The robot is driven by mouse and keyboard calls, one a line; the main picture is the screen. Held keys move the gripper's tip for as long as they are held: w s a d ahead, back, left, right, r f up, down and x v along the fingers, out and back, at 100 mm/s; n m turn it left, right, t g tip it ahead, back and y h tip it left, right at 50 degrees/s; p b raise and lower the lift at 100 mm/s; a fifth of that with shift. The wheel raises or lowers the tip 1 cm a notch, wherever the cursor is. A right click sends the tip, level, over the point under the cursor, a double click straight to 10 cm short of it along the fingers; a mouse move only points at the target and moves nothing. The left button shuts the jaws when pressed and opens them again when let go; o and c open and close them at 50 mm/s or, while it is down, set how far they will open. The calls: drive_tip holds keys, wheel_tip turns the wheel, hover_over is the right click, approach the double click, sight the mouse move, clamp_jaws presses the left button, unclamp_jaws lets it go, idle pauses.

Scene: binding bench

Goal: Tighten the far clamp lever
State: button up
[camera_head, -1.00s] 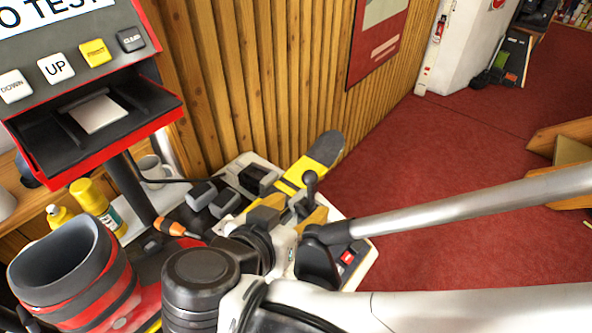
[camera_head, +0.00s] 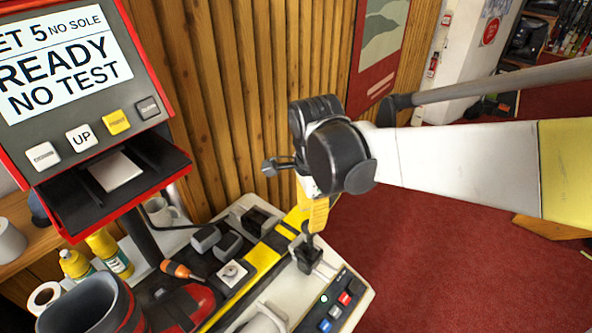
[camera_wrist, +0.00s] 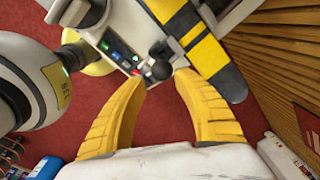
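The black clamp lever (camera_head: 306,254) stands on the right part of the pale bench plate, next to the yellow-and-black strip. In the wrist view its dark ball knob (camera_wrist: 159,69) lies near the gap between my fingertips, slightly beyond them. My gripper (camera_head: 318,226) points down above the lever, with its yellow fingers partly hidden by one another in the head view. In the wrist view my gripper (camera_wrist: 160,79) is open, its two fingers spread and empty. I cannot tell whether a finger touches the knob.
A panel with coloured buttons (camera_head: 335,310) is just right of the lever. The yellow-and-black strip (camera_head: 262,256) runs beside it. An orange-handled screwdriver (camera_head: 178,269), a boot (camera_head: 85,308) and the display unit (camera_head: 75,85) are left. Red floor is clear at right.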

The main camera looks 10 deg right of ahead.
sight(308, 240)
drive_tip(key=shift+w+d, duration=0.15)
drive_tip(key=shift+w, duration=0.1)
drive_tip(key=shift+f, duration=0.35)
drive_tip(key=f+b, duration=0.1)
drive_tip(key=f, duration=0.2)
drive_tip(key=f+b, duration=0.1)
drive_tip(key=f, duration=0.3)
drive_tip(key=f+b, duration=0.2)
drive_tip(key=f, duration=0.2)
drive_tip(key=shift+w, duration=0.4)
drive_tip(key=shift+c, duration=0.4)
clamp_jaws()
